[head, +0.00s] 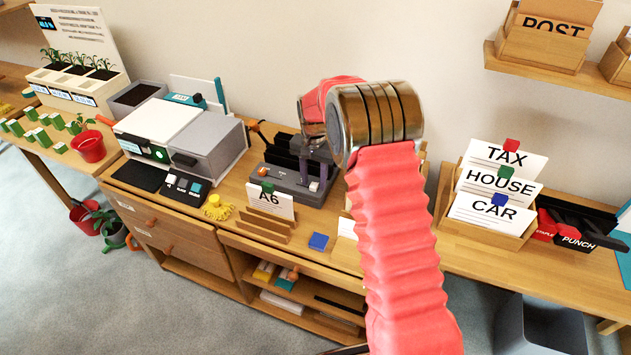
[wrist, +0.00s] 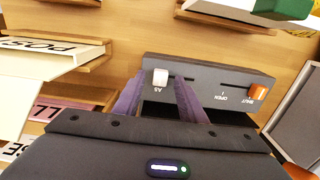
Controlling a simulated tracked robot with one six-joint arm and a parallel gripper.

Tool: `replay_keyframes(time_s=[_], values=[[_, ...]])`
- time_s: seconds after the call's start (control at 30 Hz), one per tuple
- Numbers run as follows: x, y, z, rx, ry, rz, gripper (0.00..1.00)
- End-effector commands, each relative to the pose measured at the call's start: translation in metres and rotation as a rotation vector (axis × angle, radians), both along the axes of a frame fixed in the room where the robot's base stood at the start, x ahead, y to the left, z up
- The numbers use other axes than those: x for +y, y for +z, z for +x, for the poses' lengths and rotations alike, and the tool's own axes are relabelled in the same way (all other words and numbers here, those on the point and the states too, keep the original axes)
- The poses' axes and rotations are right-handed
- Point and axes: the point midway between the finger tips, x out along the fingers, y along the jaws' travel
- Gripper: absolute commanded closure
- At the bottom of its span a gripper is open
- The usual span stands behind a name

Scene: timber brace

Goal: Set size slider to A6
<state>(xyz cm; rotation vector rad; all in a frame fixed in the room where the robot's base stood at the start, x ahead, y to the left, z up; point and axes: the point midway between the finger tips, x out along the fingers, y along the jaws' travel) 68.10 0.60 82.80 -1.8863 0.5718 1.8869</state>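The size slider is a white knob (wrist: 160,77) in a short slot on a dark grey panel (wrist: 215,72). The label by the knob appears to read A5, upside down in the wrist view; the slot runs to the right of the knob there. My gripper (wrist: 158,84) has its two purple fingers apart, one on each side of the knob in the picture. I cannot tell whether either touches it. In the head view my gripper (head: 316,168) is over the grey device (head: 290,188), and the knob (head: 314,186) shows small below the fingers.
An orange knob (wrist: 258,92) marked SHUT and OPEN sits on the same panel. An A6 card (head: 270,203) stands in a wooden holder in front of the device. A blue block (head: 318,241) lies nearby. A grey-and-white machine (head: 178,135) stands to the left.

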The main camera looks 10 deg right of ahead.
Motion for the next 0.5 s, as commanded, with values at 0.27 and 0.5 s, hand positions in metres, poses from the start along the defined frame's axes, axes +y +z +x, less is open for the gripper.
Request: replay_keyframes(time_s=[0.27,0.5], values=[[0.0,-0.0115,-0.0002,0.0,0.0,0.0,0.62],[0.0,-0.0111,-0.0002,0.0,0.0,0.0,0.67]])
